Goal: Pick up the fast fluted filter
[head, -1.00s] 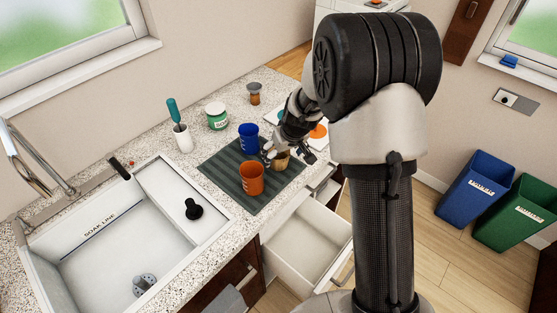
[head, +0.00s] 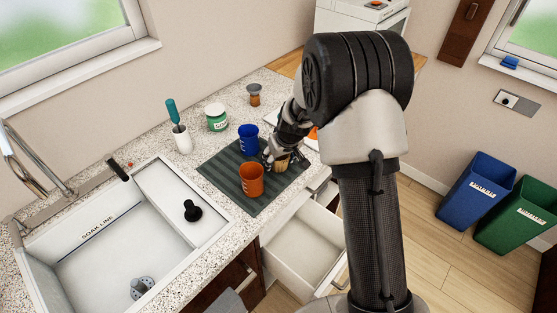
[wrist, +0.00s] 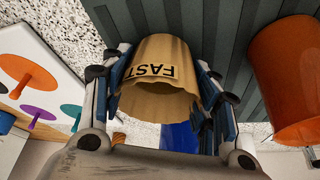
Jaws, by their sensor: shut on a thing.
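The fast fluted filter (wrist: 158,78) is a tan, cup-like piece with a wavy rim and the dark word FAST, upside down in the wrist view. My gripper (wrist: 165,92) has its fingers on both sides of it and is shut on it. In the head view, my gripper (head: 277,155) is at the right part of the dark ribbed mat, and the filter (head: 282,162) shows only in part beside the fingers. I cannot tell whether the filter still touches the mat (head: 226,170).
An orange cup (head: 250,181) and a blue cup (head: 248,139) stand on the mat close to my gripper. An open drawer (head: 305,245) is below the counter edge. The sink (head: 110,245) is at left.

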